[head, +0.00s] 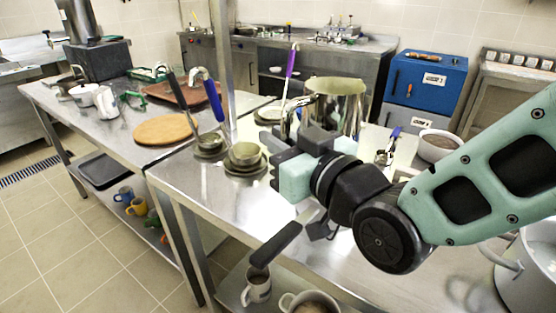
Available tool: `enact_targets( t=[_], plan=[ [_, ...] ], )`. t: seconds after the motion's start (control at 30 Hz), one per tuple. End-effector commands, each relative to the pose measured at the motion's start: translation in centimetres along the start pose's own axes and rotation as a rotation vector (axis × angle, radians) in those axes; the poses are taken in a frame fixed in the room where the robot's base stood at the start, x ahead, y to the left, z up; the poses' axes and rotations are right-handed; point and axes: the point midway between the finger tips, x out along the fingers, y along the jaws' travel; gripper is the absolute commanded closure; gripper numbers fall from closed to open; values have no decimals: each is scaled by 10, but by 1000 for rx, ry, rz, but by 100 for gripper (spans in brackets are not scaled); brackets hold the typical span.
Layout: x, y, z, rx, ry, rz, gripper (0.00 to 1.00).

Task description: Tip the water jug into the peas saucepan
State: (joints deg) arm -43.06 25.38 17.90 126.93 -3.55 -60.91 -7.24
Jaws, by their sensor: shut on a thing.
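A shiny metal jug (340,108) stands upright, as far as I can see, just behind my gripper, its open rim facing up. My gripper (291,160) is shut at the jug's near left side, where a handle shows; the exact grip is hidden by the gripper body. I cannot see inside the jug. No peas show.
Stacked bowls (245,157) stand left of my gripper. A white bowl of brown food (438,147) and a large pot (526,268) are at right. A round board (166,129) lies on the left table. Mugs and a pot (309,302) sit on lower shelves.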

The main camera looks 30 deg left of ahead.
Motion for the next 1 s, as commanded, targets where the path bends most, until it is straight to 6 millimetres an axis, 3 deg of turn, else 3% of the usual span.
enact_targets(
  t=[0.27,0.6,1.0],
  plan=[
    [-1,0,4,-1,3,1,100],
    [-1,-1,30,-2,2,1,100],
    [-1,-5,0,169,3,2,100]
  ],
)
